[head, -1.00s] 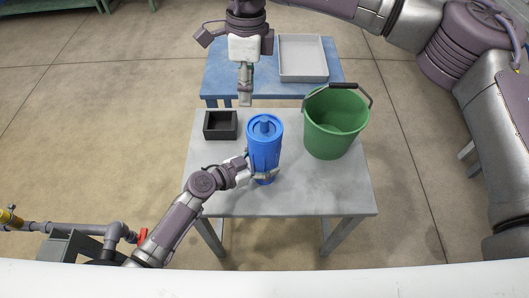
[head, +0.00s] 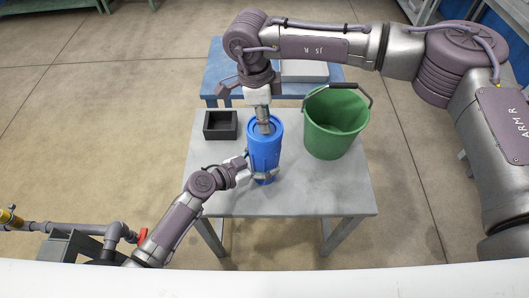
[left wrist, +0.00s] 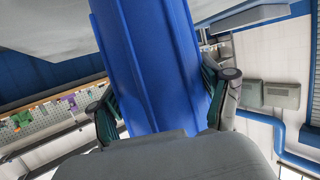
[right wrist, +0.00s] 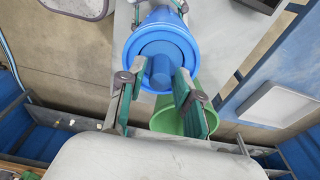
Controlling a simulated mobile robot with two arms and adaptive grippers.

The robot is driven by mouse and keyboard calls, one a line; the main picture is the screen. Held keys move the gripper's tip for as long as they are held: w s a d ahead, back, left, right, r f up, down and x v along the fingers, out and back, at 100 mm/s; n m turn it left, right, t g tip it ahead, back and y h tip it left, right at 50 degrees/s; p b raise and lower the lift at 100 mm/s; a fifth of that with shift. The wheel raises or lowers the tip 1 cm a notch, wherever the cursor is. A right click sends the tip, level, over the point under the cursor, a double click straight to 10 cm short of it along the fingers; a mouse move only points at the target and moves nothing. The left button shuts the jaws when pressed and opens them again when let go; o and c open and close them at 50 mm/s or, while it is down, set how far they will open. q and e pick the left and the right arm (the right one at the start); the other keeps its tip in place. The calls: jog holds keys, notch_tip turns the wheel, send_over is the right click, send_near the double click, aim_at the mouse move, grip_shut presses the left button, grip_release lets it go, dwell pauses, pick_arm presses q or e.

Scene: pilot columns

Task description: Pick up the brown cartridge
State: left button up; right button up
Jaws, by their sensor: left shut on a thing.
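No brown cartridge shows in any view. A blue cylindrical housing (head: 263,152) with a blue lid and a central knob stands upright on the grey table. The lid knob (right wrist: 160,72) shows in the right wrist view. My left gripper (head: 262,175) is shut around the lower part of the housing, which fills the left wrist view (left wrist: 155,65). My right gripper (head: 264,130) is over the lid, pointing down. In the right wrist view its fingers are apart, one on each side of the knob, with gaps showing; contact cannot be told.
A green bucket (head: 333,130) stands right of the housing, close by. A black open box (head: 220,133) sits to its left. A grey tray (head: 305,72) lies on the blue table behind, partly hidden by my right arm. The grey table's (head: 325,190) front right is clear.

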jog(key=shift+d+f, duration=0.1)
jog(key=shift+f, duration=0.65)
grip_shut()
jog(key=shift+r, duration=0.15)
notch_tip(320, 180, up, 28)
pick_arm(q)
jog(key=o, duration=1.5)
jog(key=shift+s+a, duration=0.1)
